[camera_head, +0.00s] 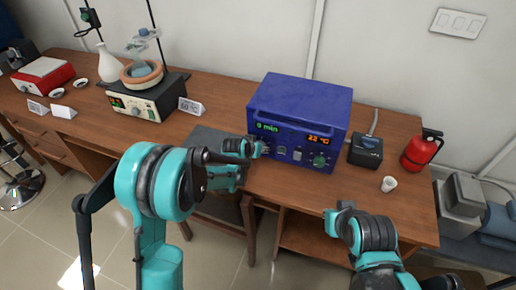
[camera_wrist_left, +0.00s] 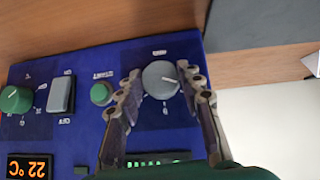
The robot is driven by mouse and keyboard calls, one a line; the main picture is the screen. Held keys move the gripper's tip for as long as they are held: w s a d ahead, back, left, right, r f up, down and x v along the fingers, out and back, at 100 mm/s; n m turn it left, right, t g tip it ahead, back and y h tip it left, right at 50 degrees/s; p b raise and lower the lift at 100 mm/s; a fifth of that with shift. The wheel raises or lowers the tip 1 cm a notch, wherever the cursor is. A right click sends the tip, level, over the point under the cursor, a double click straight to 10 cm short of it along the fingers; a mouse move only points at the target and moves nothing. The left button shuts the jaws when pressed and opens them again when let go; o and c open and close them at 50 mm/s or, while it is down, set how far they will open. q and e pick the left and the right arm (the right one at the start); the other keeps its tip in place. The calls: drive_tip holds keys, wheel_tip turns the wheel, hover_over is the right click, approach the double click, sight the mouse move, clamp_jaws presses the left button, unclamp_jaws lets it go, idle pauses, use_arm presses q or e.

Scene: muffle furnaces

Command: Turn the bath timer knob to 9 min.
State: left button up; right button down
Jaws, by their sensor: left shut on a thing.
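The blue bath (camera_head: 300,105) stands on the wooden bench, with a green display (camera_head: 267,127) reading 9 min and an orange display (camera_head: 318,139) reading 22 °C. My left gripper (camera_head: 256,149) is at the left part of its front panel. In the left wrist view, which shows the panel upside down, the grey timer knob (camera_wrist_left: 160,78) sits between the two fingers of my left gripper (camera_wrist_left: 158,88), shut on it. A white mark shows on the knob. The green display (camera_wrist_left: 158,158) is partly hidden there. My right gripper (camera_head: 338,216) is low, before the bench; its jaws are unclear.
On the panel are a green button (camera_wrist_left: 101,94), a grey switch (camera_wrist_left: 61,94) and a green knob (camera_wrist_left: 15,99). A dark box (camera_head: 366,150), a white cup (camera_head: 389,184) and a red extinguisher (camera_head: 422,150) stand right of the bath. A heater (camera_head: 148,97) stands at left.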

use_arm(q)
drive_tip(key=shift+d+m+t+y+b, duration=0.2)
drive_tip(key=shift+m+t+y+b, duration=0.15)
drive_tip(key=shift+m+y, duration=0.6)
drive_tip(key=shift+y, duration=0.45)
drive_tip(key=o, duration=1.2)
drive_tip(key=shift+c, duration=0.2)
drive_tip(key=shift+s, duration=0.1)
drive_tip(key=v, duration=1.2)
drive_tip(key=shift+f, duration=0.15)
